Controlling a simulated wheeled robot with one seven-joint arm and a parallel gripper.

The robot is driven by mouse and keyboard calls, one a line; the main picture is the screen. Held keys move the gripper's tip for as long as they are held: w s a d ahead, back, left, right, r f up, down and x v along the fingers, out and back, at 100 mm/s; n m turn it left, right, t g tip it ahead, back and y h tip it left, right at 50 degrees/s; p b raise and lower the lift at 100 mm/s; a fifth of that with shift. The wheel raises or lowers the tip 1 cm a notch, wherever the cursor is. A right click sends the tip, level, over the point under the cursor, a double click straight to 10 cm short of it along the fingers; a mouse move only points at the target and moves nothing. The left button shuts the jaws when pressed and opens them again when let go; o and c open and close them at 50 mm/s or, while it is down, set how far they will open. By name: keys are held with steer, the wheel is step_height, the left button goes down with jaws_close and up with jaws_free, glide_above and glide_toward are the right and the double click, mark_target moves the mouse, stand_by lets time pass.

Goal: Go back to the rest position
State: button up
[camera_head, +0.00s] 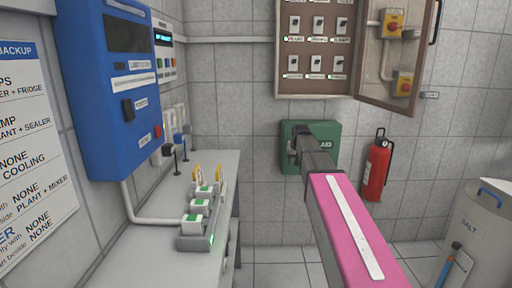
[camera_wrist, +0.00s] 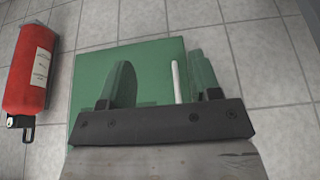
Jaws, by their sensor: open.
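My gripper (camera_head: 296,146) is at the far end of my pink arm in the head view, in front of the green first-aid box (camera_head: 326,152) on the back wall. In the wrist view my gripper (camera_wrist: 162,82) is open, its two fingers apart. The green box (camera_wrist: 90,64) shows behind and between the fingers, with a white stroke on its face. I see nothing held. Whether the fingertips touch the box, I cannot tell.
A red fire extinguisher (camera_head: 377,168) hangs right of the box. An open switch cabinet (camera_head: 311,84) is above. A blue panel (camera_head: 104,100) is on the left wall, over a grey counter (camera_head: 150,236) with a small rack (camera_head: 190,243). A salt bin (camera_head: 478,235) stands at right.

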steer(key=s+f+g, duration=0.4)
steer(key=s+f, duration=2.2)
steer(key=s, duration=0.5)
steer(key=shift+f, duration=0.2)
steer(key=shift+c, duration=0.3)
